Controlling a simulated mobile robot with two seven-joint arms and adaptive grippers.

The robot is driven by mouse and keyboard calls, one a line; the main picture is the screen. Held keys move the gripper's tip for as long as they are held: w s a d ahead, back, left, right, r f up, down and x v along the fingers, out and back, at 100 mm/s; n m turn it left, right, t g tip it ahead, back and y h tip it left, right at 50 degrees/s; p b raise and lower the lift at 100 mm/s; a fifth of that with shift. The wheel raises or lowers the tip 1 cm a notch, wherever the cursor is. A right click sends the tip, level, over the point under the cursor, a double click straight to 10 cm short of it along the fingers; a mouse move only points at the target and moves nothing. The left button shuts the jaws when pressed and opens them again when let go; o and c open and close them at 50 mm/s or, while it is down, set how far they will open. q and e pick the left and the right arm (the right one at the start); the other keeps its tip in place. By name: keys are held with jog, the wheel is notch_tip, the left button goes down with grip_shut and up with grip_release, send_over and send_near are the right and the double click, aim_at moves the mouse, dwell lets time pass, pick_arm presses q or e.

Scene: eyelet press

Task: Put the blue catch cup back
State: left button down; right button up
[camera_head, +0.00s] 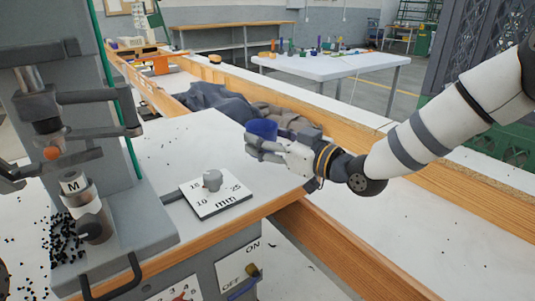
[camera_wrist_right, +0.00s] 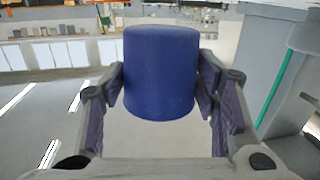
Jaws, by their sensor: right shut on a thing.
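The blue catch cup (camera_head: 262,130) is held up in the air beyond the right edge of the white press table. My right gripper (camera_head: 263,150) is shut on it. In the right wrist view the blue catch cup (camera_wrist_right: 160,75) sits between the two fingers (camera_wrist_right: 160,85), its smooth side facing the camera. Whether it is empty cannot be told. The eyelet press (camera_head: 75,130) stands at the left, with a die marked M (camera_head: 73,185) and dark bits scattered beside its base. My left gripper cannot be made out.
A white plate with a knob, marked mm (camera_head: 222,200), lies on the press table (camera_head: 165,145). A wooden-edged bench (camera_head: 400,205) runs behind, with dark cloth (camera_head: 215,100) on it. A switch panel (camera_head: 238,275) is on the press table's front.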

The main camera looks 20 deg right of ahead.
aim_at(274, 152)
jog(key=shift+w+d+f+b, duration=0.1)
jog(key=shift+d+f+b, duration=0.1)
jog(key=shift+f, duration=0.8)
jog(key=shift+w+d+f+b, duration=0.1)
jog(key=shift+f+b, duration=0.05)
jog(key=shift+f, duration=0.85)
jog(key=o, duration=1.1)
pick_arm(q)
jog(key=shift+s+f, duration=0.4)
jog(key=shift+f, duration=0.05)
pick_arm(e)
jog(key=shift+r, duration=0.15)
jog(key=shift+s+r, duration=0.2)
jog(key=shift+s, duration=0.05)
pick_arm(q)
jog(key=w+r+p, duration=0.2)
jog(key=shift+w+r+t, duration=0.3)
jog(key=shift+r, duration=0.05)
pick_arm(e)
jog(key=v, duration=1.1)
jog(key=shift+s+d+f, duration=0.15)
jog(key=shift+s+d, duration=0.05)
